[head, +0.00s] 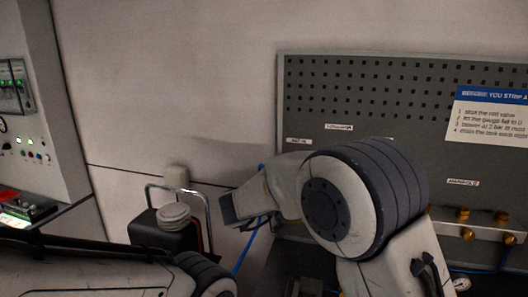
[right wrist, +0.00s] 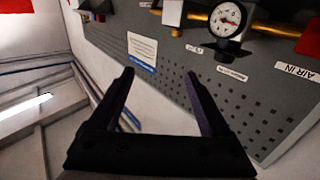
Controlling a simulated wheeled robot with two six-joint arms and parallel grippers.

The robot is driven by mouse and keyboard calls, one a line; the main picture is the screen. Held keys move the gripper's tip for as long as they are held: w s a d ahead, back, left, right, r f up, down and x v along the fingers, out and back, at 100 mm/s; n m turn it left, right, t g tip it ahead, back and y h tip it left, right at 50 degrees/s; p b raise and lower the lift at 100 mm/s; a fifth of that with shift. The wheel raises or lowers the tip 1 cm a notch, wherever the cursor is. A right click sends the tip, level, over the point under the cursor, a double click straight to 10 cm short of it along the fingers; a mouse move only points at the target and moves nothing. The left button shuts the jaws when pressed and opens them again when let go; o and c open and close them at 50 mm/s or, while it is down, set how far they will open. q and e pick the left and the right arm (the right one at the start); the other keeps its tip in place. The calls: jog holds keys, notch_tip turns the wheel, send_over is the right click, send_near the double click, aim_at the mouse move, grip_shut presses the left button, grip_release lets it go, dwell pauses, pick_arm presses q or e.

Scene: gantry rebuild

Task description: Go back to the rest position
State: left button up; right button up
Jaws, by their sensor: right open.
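My right gripper (right wrist: 160,73) is open in the right wrist view. Its two dark fingers stand apart, with nothing between them. Behind the fingers are the grey pegboard (right wrist: 258,112) and the pale wall. In the head view my right arm reaches up from the lower right and bends left in front of the pegboard (head: 365,84); I cannot make out its fingers there. My left arm lies along the lower left edge of the head view, and its gripper is not in view.
A dark canister with a white cap (head: 173,214) and metal handle stands near the wall, close to my arms. A control panel (head: 28,110) is at far left. A gauge (right wrist: 226,19) and brass pipe (right wrist: 186,17) are on the pegboard. Open wall lies at upper centre.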

jog(key=w+f+n+t+y, duration=0.3)
jog(key=w+n+t+y, duration=0.4)
jog(key=w+y, duration=0.15)
jog(key=s+a+f+n+g+y, duration=0.2)
jog(key=s+f+n+g+y, duration=0.15)
jog(key=s+f+y, duration=0.4)
jog(key=s+d+f+n+g, duration=0.1)
jog(key=s+d+f+g, duration=0.25)
jog(key=s+f, duration=0.45)
jog(key=s+d+f+n+g, duration=0.2)
jog(key=s+f+g, duration=0.3)
jog(key=s, duration=0.7)
jog(key=s+a+r+n+g+y+b, duration=0.1)
jog(key=s+a+r+n, duration=0.3)
jog(key=s+a, duration=0.9)
jog(key=a+n+g+b, duration=0.1)
jog(key=n, duration=0.1)
jog(key=shift+s+n+g, duration=0.15)
jog(key=shift+n+g, duration=0.15)
jog(key=shift+n, duration=0.05)
